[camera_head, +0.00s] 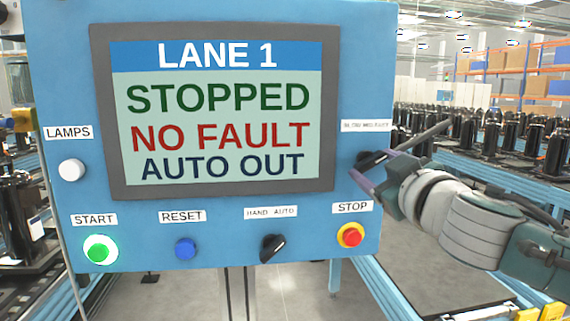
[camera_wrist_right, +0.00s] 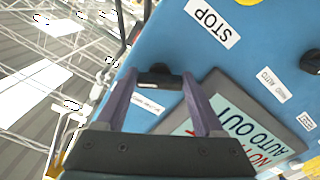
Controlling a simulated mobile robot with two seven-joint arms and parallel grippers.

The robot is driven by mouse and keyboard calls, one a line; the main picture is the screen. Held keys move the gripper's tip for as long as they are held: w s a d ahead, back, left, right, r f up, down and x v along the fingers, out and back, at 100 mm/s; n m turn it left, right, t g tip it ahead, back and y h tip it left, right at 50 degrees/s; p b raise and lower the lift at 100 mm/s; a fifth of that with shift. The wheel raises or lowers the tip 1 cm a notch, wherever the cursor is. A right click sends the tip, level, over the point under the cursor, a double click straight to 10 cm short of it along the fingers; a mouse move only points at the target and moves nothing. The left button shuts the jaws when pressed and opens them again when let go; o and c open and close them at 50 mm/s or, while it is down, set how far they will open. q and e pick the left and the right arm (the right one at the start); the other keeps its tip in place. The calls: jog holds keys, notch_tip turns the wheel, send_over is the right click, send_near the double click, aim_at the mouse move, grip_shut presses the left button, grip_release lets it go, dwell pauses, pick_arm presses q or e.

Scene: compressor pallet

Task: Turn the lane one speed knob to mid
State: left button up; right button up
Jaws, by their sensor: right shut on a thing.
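The lane one panel (camera_head: 360,60) is blue, with a screen (camera_head: 215,115) reading LANE 1, STOPPED, NO FAULT, AUTO OUT. The dark speed knob (camera_head: 372,157) sits on its right side under a small SLOW MID FAST label (camera_head: 366,126). My right gripper (camera_head: 367,169) reaches in from the right and is shut on the knob, partly hiding it. In the right wrist view the purple fingers (camera_wrist_right: 160,82) stand either side of the dark knob (camera_wrist_right: 158,74). Which way the knob points cannot be made out. My left gripper is not in view.
Below the screen are a lit green START button (camera_head: 100,249), a blue RESET button (camera_head: 185,248), a black HAND AUTO switch (camera_head: 273,247) and a red STOP button (camera_head: 350,235) close under my right gripper. A white LAMPS button (camera_head: 71,170) is at left. Conveyors with dark compressors stand behind.

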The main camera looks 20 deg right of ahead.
jog(key=c, duration=0.8)
jog(key=shift+n, duration=1.2)
jog(key=n, duration=0.3)
jog(key=shift+r+n, duration=0.1)
jog(key=shift+n, duration=0.2)
jog(key=n, duration=0.4)
jog(key=shift+d+r, duration=0.1)
jog(key=shift+n, duration=1)
